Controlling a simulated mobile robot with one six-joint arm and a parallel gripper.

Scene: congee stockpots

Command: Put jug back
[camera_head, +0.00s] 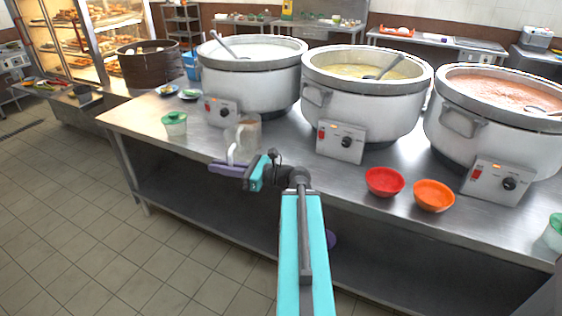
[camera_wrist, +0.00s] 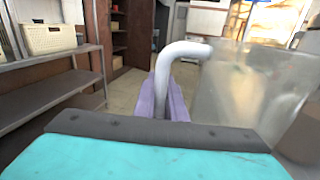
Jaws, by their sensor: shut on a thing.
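The jug (camera_head: 247,133) is a clear, see-through vessel with a white handle, upright at the table's front edge below the left stockpot. It also shows large at the right of the wrist view (camera_wrist: 245,90), with some pale content or reflection inside. My gripper (camera_head: 232,165) is shut on the jug's white handle; its purple fingers (camera_wrist: 172,98) flank the handle in the wrist view. I cannot tell whether the jug's base touches the table or is just above it.
Three large stockpots (camera_head: 250,80) stand on the steel table (camera_head: 210,140). A red bowl (camera_head: 384,181) and an orange bowl (camera_head: 433,195) sit near the front edge to the right. Bare tabletop lies between container and jug.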

